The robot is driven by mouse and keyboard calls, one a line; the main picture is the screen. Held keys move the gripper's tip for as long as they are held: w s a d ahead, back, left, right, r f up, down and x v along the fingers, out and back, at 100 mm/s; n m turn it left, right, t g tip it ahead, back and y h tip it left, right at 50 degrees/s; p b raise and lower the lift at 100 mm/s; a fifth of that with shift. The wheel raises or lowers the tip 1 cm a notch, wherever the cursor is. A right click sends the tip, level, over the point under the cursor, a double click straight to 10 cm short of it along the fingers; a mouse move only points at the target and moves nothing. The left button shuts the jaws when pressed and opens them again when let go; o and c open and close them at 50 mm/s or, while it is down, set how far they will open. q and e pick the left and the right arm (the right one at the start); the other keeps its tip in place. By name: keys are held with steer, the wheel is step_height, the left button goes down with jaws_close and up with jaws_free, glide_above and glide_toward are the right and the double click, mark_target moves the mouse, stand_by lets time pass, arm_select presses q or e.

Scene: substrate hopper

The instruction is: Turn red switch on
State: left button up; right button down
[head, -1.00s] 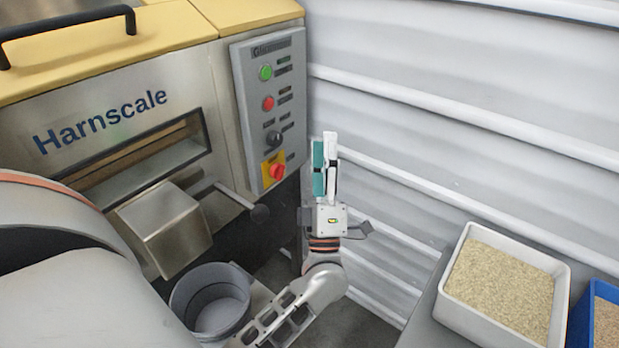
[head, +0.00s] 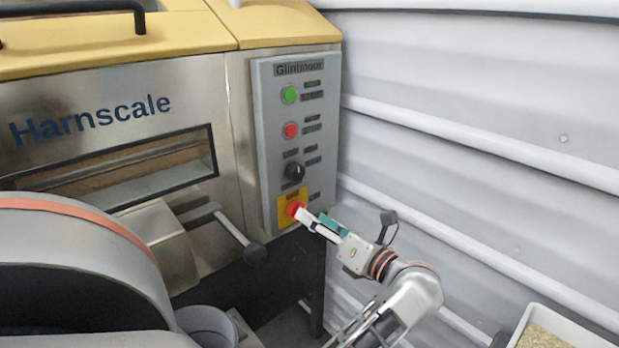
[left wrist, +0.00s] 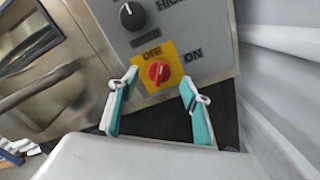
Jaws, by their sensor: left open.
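The red switch (head: 294,209) is a rotary knob on a yellow plate, low on the grey control panel (head: 262,140). In the left wrist view the red switch (left wrist: 159,72) has OFF above it and ON to its right; its grip looks roughly in line with OFF. My left gripper (head: 312,220) is at the switch, coming from the lower right. My right gripper is not in view.
Above the switch are a black knob (head: 295,172), a red button (head: 291,130) and a green button (head: 290,94). A lever with a dark ball (head: 255,254) sticks out left of the panel. A corrugated wall (head: 480,130) stands at right, a tray (head: 524,325) at lower right.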

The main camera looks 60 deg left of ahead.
mark_target(304, 207)
arm_select(q)
steer(key=shift+s+a, duration=0.2)
steer(key=shift+a, duration=1.9)
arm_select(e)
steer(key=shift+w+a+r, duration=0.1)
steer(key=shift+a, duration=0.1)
arm_select(q)
steer(key=c, duration=1.1)
steer(key=shift+r+m+p, duration=0.3)
steer(key=shift+m+p, duration=0.05)
steer(key=shift+m, duration=0.05)
steer(key=shift+w+r+m+p, duration=0.1)
steer(key=shift+r+m+p, duration=0.05)
steer(key=shift+m+p, duration=0.8)
steer(key=shift+f+m+p, duration=0.45)
steer(key=shift+f+m, duration=0.15)
steer(key=shift+m, duration=0.25)
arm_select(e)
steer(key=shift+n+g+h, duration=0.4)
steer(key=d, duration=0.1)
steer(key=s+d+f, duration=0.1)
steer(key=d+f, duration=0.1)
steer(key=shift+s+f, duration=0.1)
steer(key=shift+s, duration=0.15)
